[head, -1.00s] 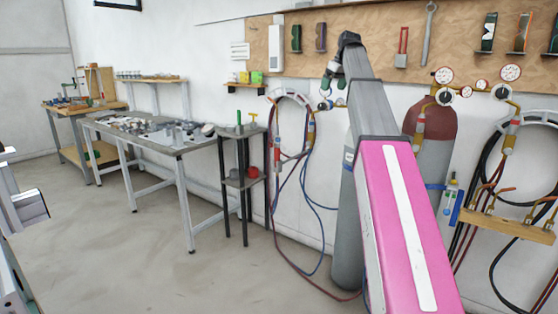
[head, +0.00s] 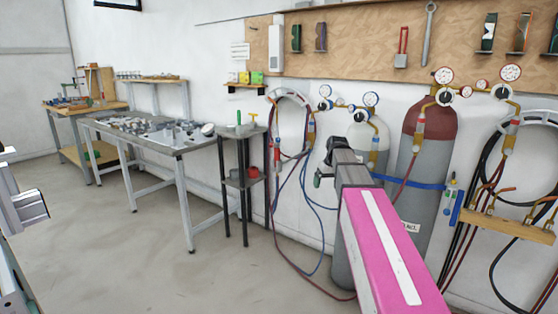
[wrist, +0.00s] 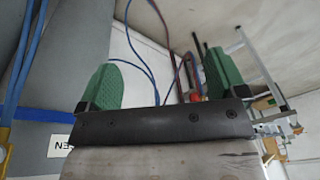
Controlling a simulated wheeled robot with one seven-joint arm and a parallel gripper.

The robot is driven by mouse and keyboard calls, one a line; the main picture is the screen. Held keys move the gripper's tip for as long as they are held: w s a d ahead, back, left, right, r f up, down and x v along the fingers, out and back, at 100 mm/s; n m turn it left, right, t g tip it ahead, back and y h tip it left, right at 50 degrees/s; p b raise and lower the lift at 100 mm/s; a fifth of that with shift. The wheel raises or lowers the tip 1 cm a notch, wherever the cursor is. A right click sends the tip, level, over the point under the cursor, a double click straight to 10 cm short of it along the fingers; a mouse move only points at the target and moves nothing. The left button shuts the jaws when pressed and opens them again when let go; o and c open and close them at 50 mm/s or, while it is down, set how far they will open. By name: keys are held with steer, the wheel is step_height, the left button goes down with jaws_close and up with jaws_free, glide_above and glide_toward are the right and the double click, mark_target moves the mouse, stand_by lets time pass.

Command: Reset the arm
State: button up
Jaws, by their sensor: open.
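My gripper (wrist: 162,88) shows in the wrist view with its two green fingers wide apart and nothing between them. In the head view my pink arm reaches up from the bottom right, and a small green fingertip of my gripper (head: 319,179) shows at its far end, left of the gas cylinders. The rest of the gripper is mostly hidden there by the arm.
A grey cylinder (head: 341,262) and a red-topped cylinder (head: 425,165) stand against the wall behind my arm, with hoses (head: 300,240) hanging beside them. A small black stand (head: 243,185) and a workbench (head: 150,133) are to the left. The floor (head: 110,255) at the lower left is clear.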

steer(key=s+a+f+m+g+h, duration=0.1)
steer(key=s+f+m, duration=0.2)
steer(key=s+f, duration=2.1)
steer(key=shift+s+f+g, duration=0.3)
steer(key=shift+s+f, duration=0.05)
steer(key=shift+f, duration=0.55)
